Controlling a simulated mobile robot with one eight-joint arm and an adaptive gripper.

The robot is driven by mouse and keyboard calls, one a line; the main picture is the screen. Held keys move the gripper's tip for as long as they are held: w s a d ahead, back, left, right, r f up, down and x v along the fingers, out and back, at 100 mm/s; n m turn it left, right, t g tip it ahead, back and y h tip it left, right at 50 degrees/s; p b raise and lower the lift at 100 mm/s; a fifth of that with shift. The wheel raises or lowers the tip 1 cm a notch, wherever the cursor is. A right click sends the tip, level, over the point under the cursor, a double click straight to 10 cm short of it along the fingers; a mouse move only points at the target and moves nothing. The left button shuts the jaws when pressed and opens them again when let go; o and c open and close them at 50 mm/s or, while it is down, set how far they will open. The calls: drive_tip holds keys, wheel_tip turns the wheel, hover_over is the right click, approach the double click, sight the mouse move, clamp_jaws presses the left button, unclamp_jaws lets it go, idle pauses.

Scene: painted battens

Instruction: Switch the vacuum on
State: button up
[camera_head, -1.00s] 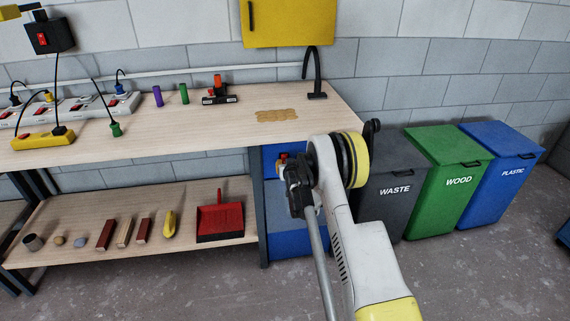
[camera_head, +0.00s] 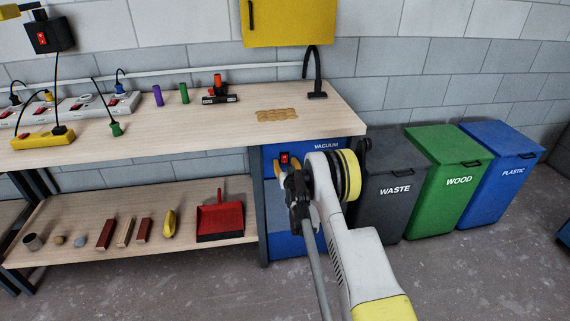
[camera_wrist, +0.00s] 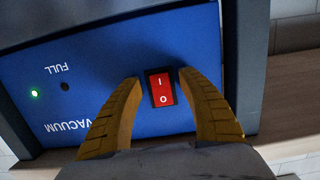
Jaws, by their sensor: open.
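The vacuum (camera_head: 325,147) is a blue cabinet under the right end of the workbench, partly hidden by my arm. Its blue front also fills much of the wrist view (camera_wrist: 85,95). A red rocker switch (camera_wrist: 161,89) marked I and O sits in a black frame on it; it shows small in the head view (camera_head: 285,158). I cannot tell which side of the rocker is pressed in. My gripper (camera_wrist: 159,78) is open, one yellow finger on each side of the switch, with nothing between them but the switch behind. Contact cannot be told.
On the vacuum's front a small green light (camera_wrist: 36,93) glows, near a dark dot marked FULL (camera_wrist: 65,87). The bench top (camera_head: 200,125) holds power strips and small tools. A waste bin (camera_head: 395,185) stands right of the vacuum, beside green and blue bins.

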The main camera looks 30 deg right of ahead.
drive_tip(key=v, duration=0.7)
drive_tip(key=shift+s, duration=0.25)
drive_tip(key=s+a+r+n+g+y, duration=0.1)
drive_tip(key=a+r, duration=0.3)
drive_tip(key=r, duration=0.4)
drive_tip(key=s+a+r+g+y, duration=0.1)
drive_tip(key=a+r, duration=0.3)
drive_tip(key=r, duration=0.3)
drive_tip(key=s+a+r+n+g+y, duration=0.1)
drive_tip(key=s+a+r+g, duration=0.1)
drive_tip(key=s+a+r, duration=0.65)
drive_tip(key=s+a+g, duration=0.2)
drive_tip(key=s+a, duration=0.1)
drive_tip(key=s, duration=1.3)
drive_tip(key=s+a+n+g+y, duration=0.1)
drive_tip(key=s+a+g, duration=0.1)
drive_tip(key=s, duration=1.5)
drive_tip(key=shift+a+f+g+y, duration=0.3)
drive_tip(key=shift+a+f+g, duration=0.15)
drive_tip(key=shift+a, duration=0.3)
